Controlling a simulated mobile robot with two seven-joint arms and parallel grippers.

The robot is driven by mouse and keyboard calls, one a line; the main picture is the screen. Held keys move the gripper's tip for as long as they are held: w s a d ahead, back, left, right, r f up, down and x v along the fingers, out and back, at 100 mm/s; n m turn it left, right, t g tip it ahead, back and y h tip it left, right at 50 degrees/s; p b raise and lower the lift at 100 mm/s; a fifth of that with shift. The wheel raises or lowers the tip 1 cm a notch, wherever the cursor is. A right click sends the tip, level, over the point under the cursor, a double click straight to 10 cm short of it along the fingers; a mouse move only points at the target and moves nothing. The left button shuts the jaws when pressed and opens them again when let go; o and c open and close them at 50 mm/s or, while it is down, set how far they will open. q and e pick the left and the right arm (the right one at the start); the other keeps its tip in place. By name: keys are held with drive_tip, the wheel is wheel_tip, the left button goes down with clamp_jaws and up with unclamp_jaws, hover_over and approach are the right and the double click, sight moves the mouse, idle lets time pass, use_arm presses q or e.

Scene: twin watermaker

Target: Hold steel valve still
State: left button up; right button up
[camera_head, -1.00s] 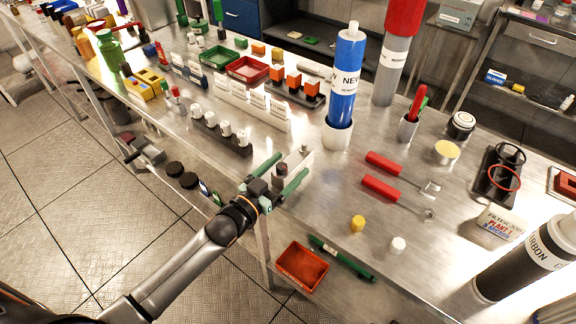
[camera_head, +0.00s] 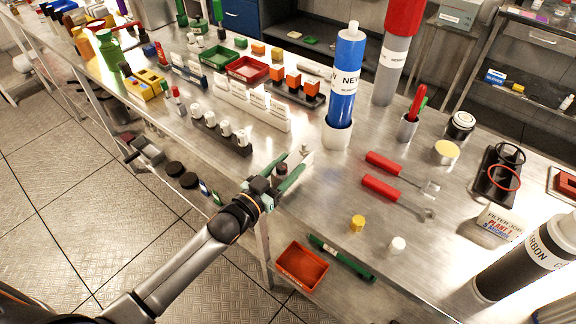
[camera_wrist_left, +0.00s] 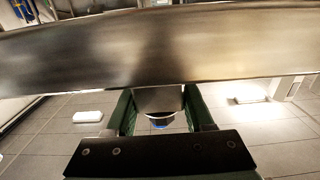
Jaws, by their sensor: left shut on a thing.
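The valve's far side is hidden. In the head view the fingers cover most of it, and a pale metal piece shows just beyond the fingertips. My right gripper is not in view.
On the bench (camera_head: 330,215), a blue NEW cylinder (camera_head: 346,85) stands in a white cup behind the gripper. Red-handled tools (camera_head: 380,187) lie to the right. A red tray (camera_head: 301,267) and a green bar (camera_head: 342,258) lie in front. White cartridges in a rack (camera_head: 222,135) stand left.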

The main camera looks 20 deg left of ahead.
use_arm(q)
clamp_jaws()
drive_tip(key=shift+o, duration=2.2)
unclamp_jaws()
clamp_jaws()
drive_tip(key=o, duration=0.5)
unclamp_jaws()
clamp_jaws()
